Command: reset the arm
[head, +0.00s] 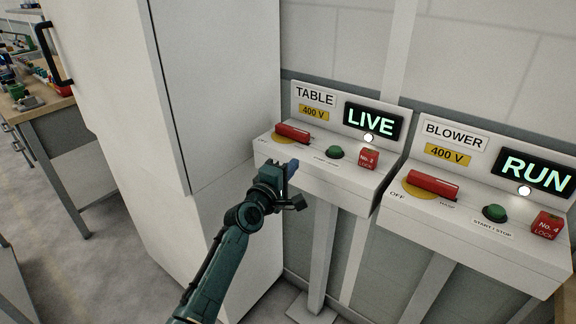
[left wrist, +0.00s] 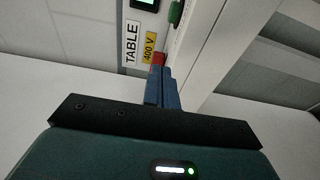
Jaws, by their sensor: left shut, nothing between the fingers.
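My left arm reaches in from the lower middle of the head view. Its gripper (head: 292,168) is in front of the TABLE control box (head: 330,182), near the red handle (head: 293,133) on the box's left side. In the left wrist view the blue fingers (left wrist: 163,88) are together with nothing between them. The red handle (left wrist: 158,59) shows just past the fingertips there; I cannot tell whether they touch it. The TABLE display (head: 372,119) reads LIVE, with a lit white lamp below it. My right gripper is not in view.
The BLOWER box (head: 480,232), its display reading RUN, stands to the right with its own red handle (head: 433,184) and green button (head: 494,212). A tall white cabinet (head: 222,95) stands close on the left. A workbench (head: 65,119) with small items is at far left.

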